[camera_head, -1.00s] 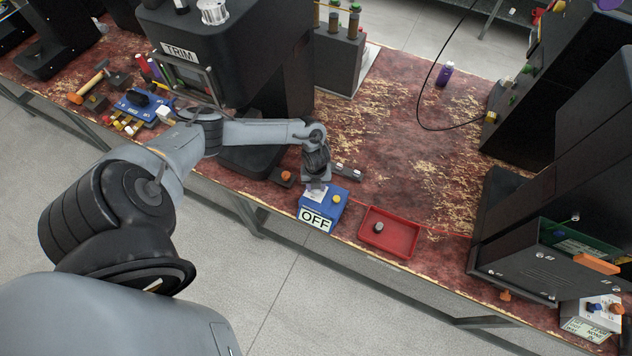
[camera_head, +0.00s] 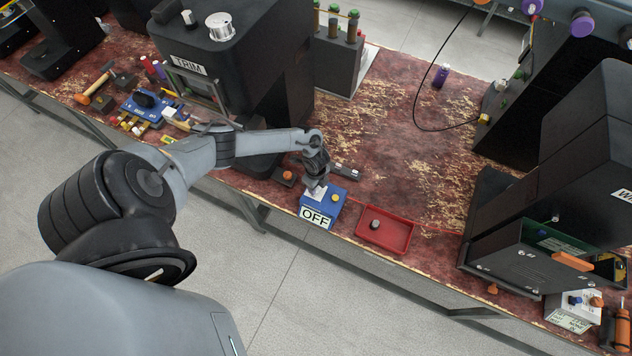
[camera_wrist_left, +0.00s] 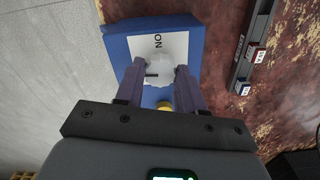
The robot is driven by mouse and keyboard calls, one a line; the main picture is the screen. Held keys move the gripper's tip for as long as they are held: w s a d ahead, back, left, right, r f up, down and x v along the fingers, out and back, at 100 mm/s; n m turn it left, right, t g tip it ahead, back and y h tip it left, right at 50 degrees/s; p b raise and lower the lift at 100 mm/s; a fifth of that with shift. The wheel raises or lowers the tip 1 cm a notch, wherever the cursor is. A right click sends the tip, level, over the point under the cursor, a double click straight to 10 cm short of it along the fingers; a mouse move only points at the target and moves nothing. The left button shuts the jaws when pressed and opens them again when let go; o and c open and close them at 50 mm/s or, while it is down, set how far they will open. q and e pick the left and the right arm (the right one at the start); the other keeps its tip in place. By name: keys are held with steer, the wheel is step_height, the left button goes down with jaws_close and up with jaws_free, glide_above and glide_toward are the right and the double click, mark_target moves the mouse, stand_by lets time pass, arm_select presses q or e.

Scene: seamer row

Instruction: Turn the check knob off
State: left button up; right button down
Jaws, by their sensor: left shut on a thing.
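The blue check box (camera_head: 331,211) sits at the bench's front edge with an OFF label (camera_head: 316,217) on its front face and a yellow button (camera_head: 335,198) on top. My left gripper (camera_head: 315,193) is over its top. In the left wrist view the two fingers (camera_wrist_left: 158,78) stand on either side of the pale round check knob (camera_wrist_left: 158,68), shut on it. A dark mark shows on the knob near the left finger. An ON label (camera_wrist_left: 158,42) is on the plate beside the knob. In the head view the gripper mostly hides the knob. My right gripper is not in view.
A red tray (camera_head: 397,238) with a grey knob-like piece lies right of the box. The TRIM machine (camera_head: 232,75) stands behind left; open bench lies behind right.

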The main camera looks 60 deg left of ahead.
arm_select(q)
steer(key=shift+n, duration=0.5)
steer(key=o, duration=1)
steer(key=shift+r, duration=0.1)
step_height(320, 180, up, 11)
steer(key=shift+f+p, duration=0.15)
steer(key=shift+p, duration=0.85)
